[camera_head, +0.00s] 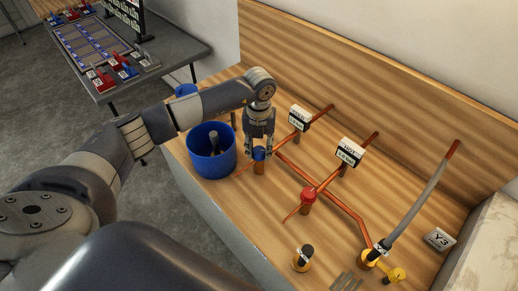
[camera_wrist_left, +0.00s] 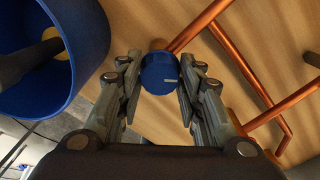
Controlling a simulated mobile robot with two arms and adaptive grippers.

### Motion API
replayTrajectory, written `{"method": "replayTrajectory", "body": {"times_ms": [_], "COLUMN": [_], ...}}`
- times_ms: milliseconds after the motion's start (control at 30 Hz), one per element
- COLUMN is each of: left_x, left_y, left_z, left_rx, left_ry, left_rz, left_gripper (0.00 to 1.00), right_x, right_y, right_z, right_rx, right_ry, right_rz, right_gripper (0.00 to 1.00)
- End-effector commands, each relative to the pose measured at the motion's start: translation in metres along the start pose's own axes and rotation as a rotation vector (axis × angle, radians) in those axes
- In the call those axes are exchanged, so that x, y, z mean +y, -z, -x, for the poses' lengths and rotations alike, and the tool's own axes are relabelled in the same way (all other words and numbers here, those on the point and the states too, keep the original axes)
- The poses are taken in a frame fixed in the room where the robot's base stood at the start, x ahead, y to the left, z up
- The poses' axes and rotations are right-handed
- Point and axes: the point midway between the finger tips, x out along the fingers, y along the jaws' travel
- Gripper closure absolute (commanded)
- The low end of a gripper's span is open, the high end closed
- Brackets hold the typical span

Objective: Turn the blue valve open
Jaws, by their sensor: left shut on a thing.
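The blue valve (camera_head: 259,154) is a small round knob on a copper pipe, on the wooden counter beside a blue bucket. My left gripper (camera_head: 258,148) reaches down on it from above, its fingers on either side of the knob. The gripper is shut on the knob. The fingers partly hide the knob in the head view. My right gripper is not in view.
The blue bucket (camera_head: 203,166) with a dark object inside stands close left of the valve. A red valve (camera_head: 308,195), copper pipes (camera_head: 350,213), white label blocks (camera_head: 349,152) and yellow fittings (camera_head: 369,259) lie to the right. A grey table (camera_head: 168,48) stands behind.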

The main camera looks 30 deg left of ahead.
Motion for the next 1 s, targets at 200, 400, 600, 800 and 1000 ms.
{"method": "replayTrajectory", "body": {"times_ms": [200, 400, 600, 800, 1000], "left_x": [0.0001, 0.0001, 0.0001, 0.0002, 0.0003], "left_y": [-0.0012, -0.0014, -0.0015, -0.0014, -0.0014], "left_z": [0.0006, 0.0011, 0.0015, 0.0016, 0.0016], "left_rx": [-0.003, -0.004, -0.004, -0.003, -0.003], "left_ry": [0.001, 0.002, 0.002, 0.002, 0.002], "left_rz": [0.207, 0.397, 0.575, 0.718, 0.815], "left_gripper": [0.9, 0.9, 0.9, 0.9, 0.9], "right_x": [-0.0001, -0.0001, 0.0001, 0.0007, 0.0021], "right_y": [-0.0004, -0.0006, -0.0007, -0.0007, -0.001], "right_z": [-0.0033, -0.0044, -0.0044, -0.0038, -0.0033], "right_rx": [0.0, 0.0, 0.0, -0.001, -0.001], "right_ry": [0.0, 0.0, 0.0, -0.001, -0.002], "right_rz": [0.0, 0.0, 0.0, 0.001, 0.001], "right_gripper": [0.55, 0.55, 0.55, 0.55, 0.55]}}
